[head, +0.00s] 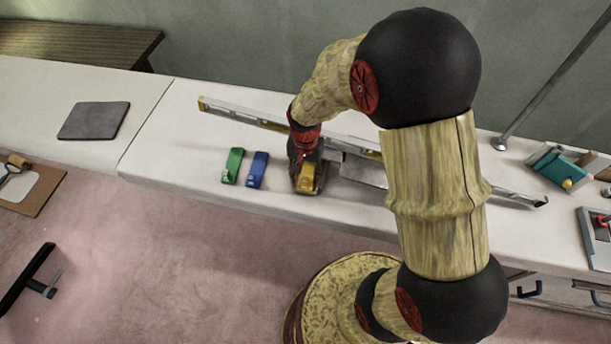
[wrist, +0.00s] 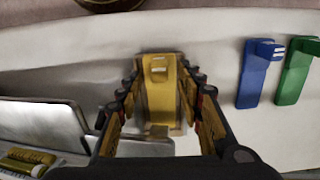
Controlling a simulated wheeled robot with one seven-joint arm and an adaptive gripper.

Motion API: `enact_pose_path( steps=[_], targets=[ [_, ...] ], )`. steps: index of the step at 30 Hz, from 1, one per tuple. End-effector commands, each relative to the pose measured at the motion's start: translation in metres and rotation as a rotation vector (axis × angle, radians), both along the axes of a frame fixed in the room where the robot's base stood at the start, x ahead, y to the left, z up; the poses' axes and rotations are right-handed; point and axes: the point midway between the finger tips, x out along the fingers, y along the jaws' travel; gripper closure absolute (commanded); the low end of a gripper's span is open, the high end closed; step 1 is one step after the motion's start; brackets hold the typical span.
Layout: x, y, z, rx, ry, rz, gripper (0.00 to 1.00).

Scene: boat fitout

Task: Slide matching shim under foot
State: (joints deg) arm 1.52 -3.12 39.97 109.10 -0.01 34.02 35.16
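A yellow shim (head: 306,180) lies on the white bench top, below my gripper (head: 305,160). In the wrist view the yellow shim (wrist: 159,72) sits between the two fingers of my gripper (wrist: 162,80). The fingers are spread on either side of it, and I cannot tell whether either touches it. A blue shim (head: 257,170) and a green shim (head: 232,165) lie apart to the left. They also show at the right of the wrist view, blue (wrist: 258,72) and green (wrist: 296,72). A grey metal piece (head: 364,170) lies right of my gripper; I cannot make out a foot.
A long spirit level (head: 240,114) lies along the bench behind the shims, partly hidden by my arm. A dark grey pad (head: 94,121) lies at the left. A teal item (head: 560,170) stands at the right.

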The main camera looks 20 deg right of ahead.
Motion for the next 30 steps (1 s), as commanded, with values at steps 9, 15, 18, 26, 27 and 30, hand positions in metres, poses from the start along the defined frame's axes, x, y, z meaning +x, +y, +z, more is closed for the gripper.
enact_pose_path(
  steps=[9, 15, 18, 26, 27, 30],
  targets=[
    [0.001, 0.000, 0.063, 0.000, -0.005, 0.000, 0.63],
    [0.001, 0.000, 0.094, 0.000, -0.001, 0.000, 0.63],
    [0.000, 0.000, 0.103, 0.000, 0.000, 0.000, 0.63],
    [0.000, 0.000, 0.109, 0.000, 0.000, 0.000, 0.63],
    [0.000, 0.000, 0.109, 0.000, 0.000, 0.000, 0.63],
    [0.000, 0.000, 0.109, 0.000, 0.000, 0.014, 0.63]
  ],
)
